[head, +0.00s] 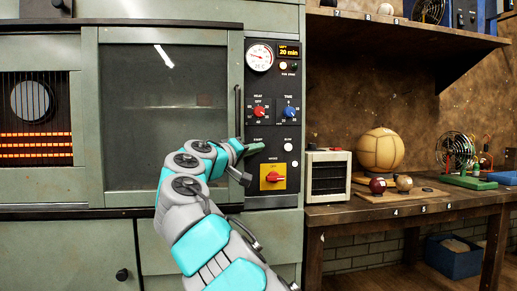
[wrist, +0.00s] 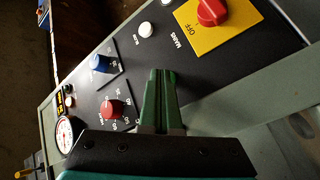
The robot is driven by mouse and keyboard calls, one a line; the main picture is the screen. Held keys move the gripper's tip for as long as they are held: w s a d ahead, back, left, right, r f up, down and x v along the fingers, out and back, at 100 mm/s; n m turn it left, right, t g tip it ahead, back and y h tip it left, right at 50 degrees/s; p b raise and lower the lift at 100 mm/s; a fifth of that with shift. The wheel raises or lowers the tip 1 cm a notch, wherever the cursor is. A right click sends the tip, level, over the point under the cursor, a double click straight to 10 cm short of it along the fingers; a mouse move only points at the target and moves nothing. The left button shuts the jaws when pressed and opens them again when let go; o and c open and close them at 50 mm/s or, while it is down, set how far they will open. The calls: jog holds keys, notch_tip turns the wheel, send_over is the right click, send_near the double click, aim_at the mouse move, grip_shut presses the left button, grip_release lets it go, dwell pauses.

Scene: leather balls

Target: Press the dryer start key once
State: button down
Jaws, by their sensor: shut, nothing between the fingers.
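The dryer's black control panel (head: 273,85) stands right of the glass-fronted door (head: 165,95). My gripper (head: 259,147) is shut and empty, its green fingertips at the panel just under a small label that seems to read START. The start key is hidden behind the fingers; I cannot tell whether they touch it. In the wrist view the shut fingers (wrist: 162,72) point at the panel, between the red knob (wrist: 113,109) and the yellow mains plate (wrist: 226,38). A white round button or lamp (head: 288,147) is right of the fingertips; it also shows in the wrist view (wrist: 145,29).
A red knob (head: 258,112) and a blue knob (head: 290,112) sit above the fingertips, the red mains switch (head: 272,177) below. A display (head: 289,51) shows 20 min beside a dial gauge (head: 259,57). A vertical door handle (head: 238,110) is close left. A workbench (head: 415,209) holds leather balls at right.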

jog(key=shift+s+d+b, duration=0.1)
jog(key=shift+s+b, duration=0.7)
jog(key=shift+b, duration=0.15)
jog(key=shift+s, duration=0.1)
jog(key=s+b, duration=0.2)
jog(key=s, duration=0.1)
jog(key=s+b, duration=0.1)
jog(key=b, duration=0.1)
jog(key=shift+s+d, duration=0.3)
jog(key=shift+s, duration=0.05)
dwell(0.3)
